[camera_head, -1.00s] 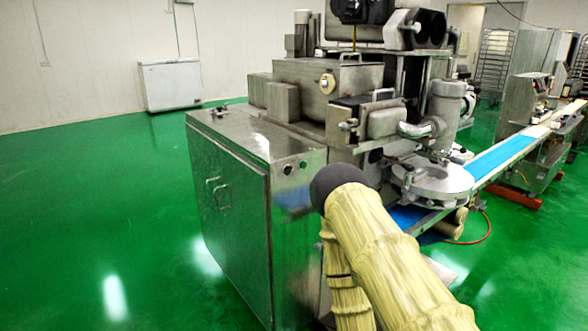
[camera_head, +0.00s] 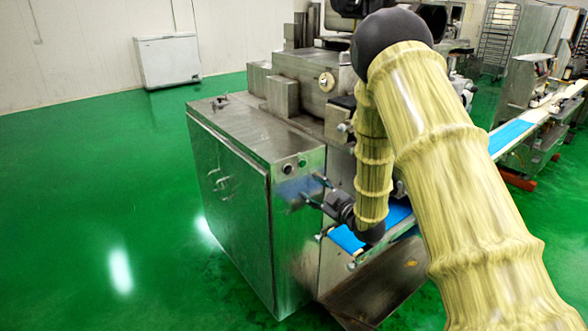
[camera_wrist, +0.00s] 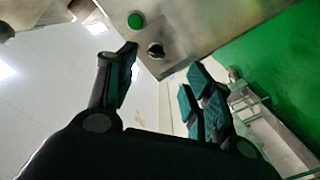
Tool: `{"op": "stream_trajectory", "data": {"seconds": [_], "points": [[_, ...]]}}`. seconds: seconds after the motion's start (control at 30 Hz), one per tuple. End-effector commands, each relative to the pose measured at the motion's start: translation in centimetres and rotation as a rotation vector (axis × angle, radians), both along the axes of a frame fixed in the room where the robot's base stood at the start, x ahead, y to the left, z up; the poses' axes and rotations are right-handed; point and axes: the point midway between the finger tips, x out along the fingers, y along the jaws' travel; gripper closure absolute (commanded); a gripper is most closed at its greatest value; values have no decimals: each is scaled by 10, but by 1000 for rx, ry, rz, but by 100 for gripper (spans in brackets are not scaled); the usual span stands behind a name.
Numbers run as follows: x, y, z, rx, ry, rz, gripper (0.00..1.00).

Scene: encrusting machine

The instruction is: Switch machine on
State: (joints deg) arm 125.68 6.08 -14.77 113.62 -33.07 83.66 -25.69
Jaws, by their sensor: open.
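The steel encrusting machine (camera_head: 240,140) stands in the middle of the head view. My gripper (camera_head: 311,187) is open and empty, in front of the panel, right of and slightly below the knob. In the wrist view my gripper (camera_wrist: 163,68) has its fingers spread, with the knob beyond the gap, apart from them.
A conveyor with a blue belt (camera_head: 512,133) runs off to the right. My arm hides much of the machine's right side. A white chest freezer (camera_head: 168,60) stands by the far wall. The green floor (camera_head: 80,200) on the left is clear.

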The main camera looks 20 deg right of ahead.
Motion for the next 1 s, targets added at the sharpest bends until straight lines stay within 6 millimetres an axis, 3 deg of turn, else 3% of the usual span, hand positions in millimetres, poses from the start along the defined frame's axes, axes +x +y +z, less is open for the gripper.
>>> {"op": "stream_trajectory", "data": {"seconds": [0.27,0.7,1.0], "points": [[24,9,10,-7,-16,10,48],[87,32,8,-5,-15,7,48],[103,37,6,-5,-14,7,48]]}}
